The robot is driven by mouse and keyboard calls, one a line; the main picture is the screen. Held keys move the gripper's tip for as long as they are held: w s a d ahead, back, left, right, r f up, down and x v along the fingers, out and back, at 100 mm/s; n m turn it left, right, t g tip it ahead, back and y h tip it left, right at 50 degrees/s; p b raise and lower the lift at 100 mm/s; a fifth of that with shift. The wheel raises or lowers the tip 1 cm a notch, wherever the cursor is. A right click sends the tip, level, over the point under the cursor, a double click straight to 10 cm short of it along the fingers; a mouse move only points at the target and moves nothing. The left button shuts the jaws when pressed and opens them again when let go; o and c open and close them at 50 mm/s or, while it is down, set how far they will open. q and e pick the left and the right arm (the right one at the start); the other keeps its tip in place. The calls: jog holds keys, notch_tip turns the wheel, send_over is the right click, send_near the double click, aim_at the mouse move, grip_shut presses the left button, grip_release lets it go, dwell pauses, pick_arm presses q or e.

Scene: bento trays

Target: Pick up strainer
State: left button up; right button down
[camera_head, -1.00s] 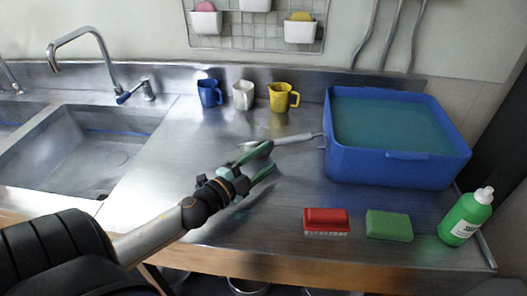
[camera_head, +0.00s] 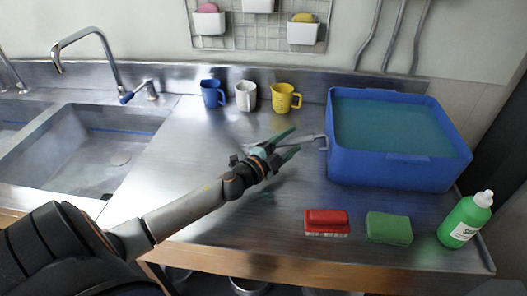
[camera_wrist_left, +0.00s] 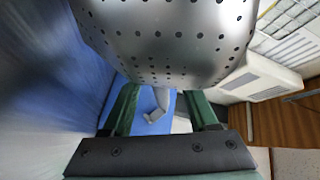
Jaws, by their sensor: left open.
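The strainer lies on the metal counter to the left of the blue tub. In the head view its pale handle (camera_head: 310,138) shows just beyond my fingers, and its bowl is mostly hidden by my gripper. In the left wrist view its perforated metal bowl (camera_wrist_left: 165,40) fills the top, and the handle (camera_wrist_left: 158,112) shows between the fingers against blue. My left gripper (camera_head: 293,141) is open, with its green fingers either side of the handle's line. In the wrist view the fingers (camera_wrist_left: 162,103) stand apart; contact cannot be told. My right gripper is not in view.
The blue tub (camera_head: 400,172) stands close to the right of the gripper. Blue, white and yellow cups (camera_head: 283,98) stand behind. A red brush (camera_head: 326,217), a green sponge (camera_head: 390,228) and a green bottle (camera_head: 464,222) are at the front right. The sink (camera_head: 90,150) is at left.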

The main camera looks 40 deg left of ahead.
pick_arm(q)
jog(key=shift+w, duration=0.1)
grip_shut()
dwell(0.5)
